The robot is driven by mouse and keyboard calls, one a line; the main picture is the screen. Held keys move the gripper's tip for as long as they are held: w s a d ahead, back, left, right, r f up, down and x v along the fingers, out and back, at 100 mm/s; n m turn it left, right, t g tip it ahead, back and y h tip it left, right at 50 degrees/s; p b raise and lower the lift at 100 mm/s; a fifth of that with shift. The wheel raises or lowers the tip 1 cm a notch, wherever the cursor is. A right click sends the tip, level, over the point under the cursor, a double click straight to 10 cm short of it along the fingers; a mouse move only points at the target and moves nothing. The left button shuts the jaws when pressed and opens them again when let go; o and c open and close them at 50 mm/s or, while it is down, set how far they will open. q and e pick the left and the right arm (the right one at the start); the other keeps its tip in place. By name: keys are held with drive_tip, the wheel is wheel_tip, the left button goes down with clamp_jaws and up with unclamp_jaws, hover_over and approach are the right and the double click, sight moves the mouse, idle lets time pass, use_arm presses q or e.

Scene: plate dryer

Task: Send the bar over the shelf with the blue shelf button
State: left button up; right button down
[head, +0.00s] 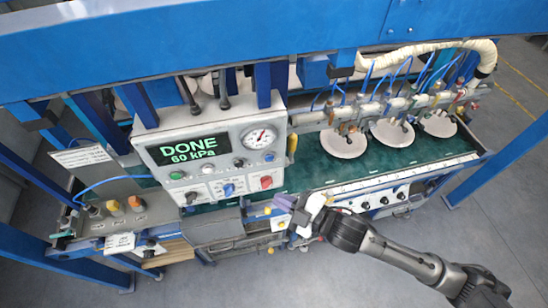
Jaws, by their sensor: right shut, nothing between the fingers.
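The grey control panel (215,150) stands left of centre in the head view. Its green display (189,149) reads DONE, 60 kPa. The labels are too small to read. The pale bar (372,109) with hoses is at the right, above several round white plates (345,143) on the green shelf (315,172). My right gripper (287,209) is shut and empty, below and right of the panel, apart from the buttons. My left gripper is not in view.
A blue knob (229,189) and a red knob (265,182) sit on the panel's lower part. A pressure dial (259,138) is at its upper right. Blue frame beams (200,45) cross above. The grey floor (485,215) at the right is clear.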

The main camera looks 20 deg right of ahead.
sight(269, 157)
drive_tip(key=shift+r+n, duration=0.1)
drive_tip(key=shift+n, duration=0.2)
drive_tip(key=w+d+b, duration=0.1)
drive_tip(key=w+b, duration=0.1)
drive_tip(key=w, duration=0.6)
drive_tip(key=shift+w, duration=0.35)
drive_tip(key=shift+d, duration=0.1)
idle(0.5)
idle(0.7)
idle(0.8)
drive_tip(key=shift+w, duration=0.2)
